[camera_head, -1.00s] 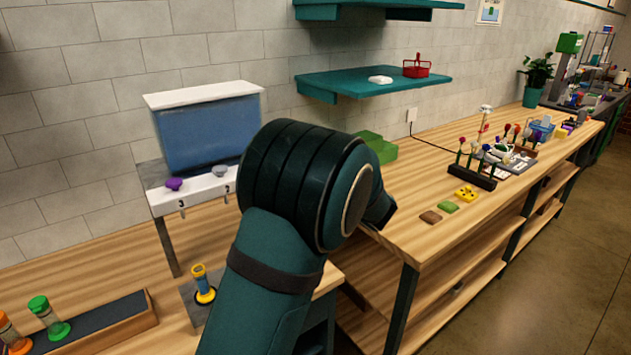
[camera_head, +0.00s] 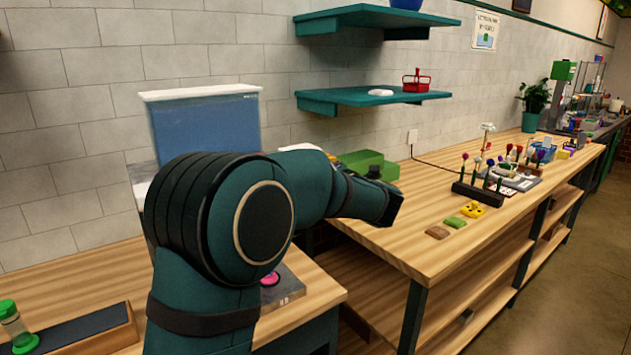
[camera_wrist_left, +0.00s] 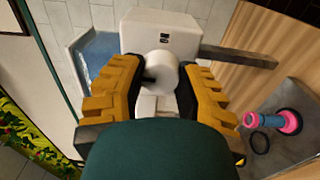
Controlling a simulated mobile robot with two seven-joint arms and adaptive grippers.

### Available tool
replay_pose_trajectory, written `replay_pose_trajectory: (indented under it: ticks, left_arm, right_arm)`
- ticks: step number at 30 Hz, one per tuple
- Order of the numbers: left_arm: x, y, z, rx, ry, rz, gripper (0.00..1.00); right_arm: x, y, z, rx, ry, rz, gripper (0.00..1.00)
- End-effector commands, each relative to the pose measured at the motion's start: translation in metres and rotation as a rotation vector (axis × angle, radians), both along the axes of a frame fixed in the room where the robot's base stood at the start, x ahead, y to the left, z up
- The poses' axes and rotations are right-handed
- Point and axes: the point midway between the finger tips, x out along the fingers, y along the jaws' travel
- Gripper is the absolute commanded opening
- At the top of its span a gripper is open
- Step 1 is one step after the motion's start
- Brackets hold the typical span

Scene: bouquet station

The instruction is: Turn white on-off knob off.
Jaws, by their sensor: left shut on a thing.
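In the left wrist view, the white round knob (camera_wrist_left: 161,72) sits on the front of a white housing (camera_wrist_left: 165,28) with a small dark mark. The yellow, ribbed fingers of my left gripper (camera_wrist_left: 163,84) are on either side of the knob, shut on it. In the head view, the dispenser with its blue tank (camera_head: 206,128) stands against the wall. My left arm covers its front, so the knob and left gripper are hidden there. The knob's exact turn angle cannot be told. My right gripper is not in view.
In the head view, a green box (camera_head: 362,163) and a dark flower rack (camera_head: 491,196) are on the wooden bench (camera_head: 400,240). A teal shelf (camera_head: 345,97) hangs above.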

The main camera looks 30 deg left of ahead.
Motion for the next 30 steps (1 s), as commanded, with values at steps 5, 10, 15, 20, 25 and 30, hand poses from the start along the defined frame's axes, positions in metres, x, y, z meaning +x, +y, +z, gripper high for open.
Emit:
replay_pose_trajectory:
  ticks: [5,10,15,20,25,30]
  left_arm:
    - [0.0000,0.0007,0.0004,-0.012,-0.032,0.001,0.00]
    - [0.0000,0.0005,0.0012,-0.014,-0.040,0.001,0.00]
    - [0.0000,0.0005,0.0015,-0.014,-0.040,0.001,0.00]
    - [0.0001,0.0006,0.0016,-0.014,-0.040,0.001,0.54]
    - [0.0000,0.0003,0.0010,-0.015,-0.038,0.000,0.70]
    - [0.0000,-0.0002,0.0006,-0.014,-0.037,0.000,0.70]
  right_arm:
    - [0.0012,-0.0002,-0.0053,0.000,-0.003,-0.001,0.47]
    - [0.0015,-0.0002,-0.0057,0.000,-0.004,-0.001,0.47]
    - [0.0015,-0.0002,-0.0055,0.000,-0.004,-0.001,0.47]
    - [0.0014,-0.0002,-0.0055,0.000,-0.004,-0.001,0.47]
    - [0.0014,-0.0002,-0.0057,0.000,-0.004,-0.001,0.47]
    - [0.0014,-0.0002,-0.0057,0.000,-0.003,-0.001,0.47]
